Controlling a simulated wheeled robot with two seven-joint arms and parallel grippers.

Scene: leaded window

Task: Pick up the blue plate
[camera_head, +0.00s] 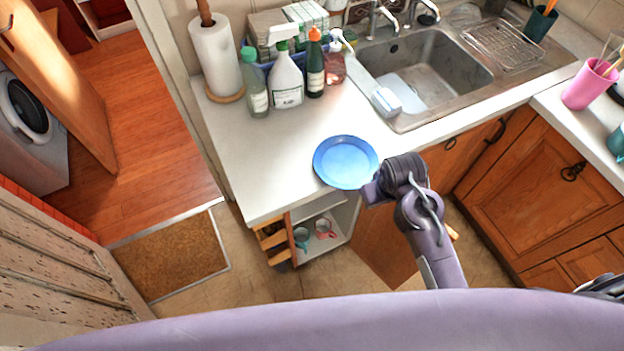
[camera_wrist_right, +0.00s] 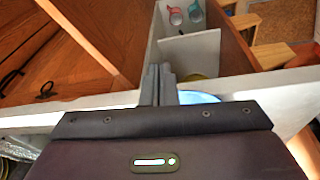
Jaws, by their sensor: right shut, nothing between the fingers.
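The blue plate (camera_head: 345,160) lies on the white counter near its front edge. My right gripper (camera_head: 373,192) is at the plate's lower right rim, by the counter edge. In the right wrist view, the fingers of the right gripper (camera_wrist_right: 158,84) are together with nothing between them. A sliver of the blue plate (camera_wrist_right: 198,97) shows just right of the fingers there, mostly hidden by the gripper body. I cannot tell whether the fingers touch the rim. My left gripper is not in view.
A paper towel roll (camera_head: 215,58) and several bottles, including a white spray bottle (camera_head: 286,82), stand behind the plate. The sink (camera_head: 425,68) is at the back right. Open shelves with mugs (camera_head: 323,228) are below the counter. The counter left of the plate is clear.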

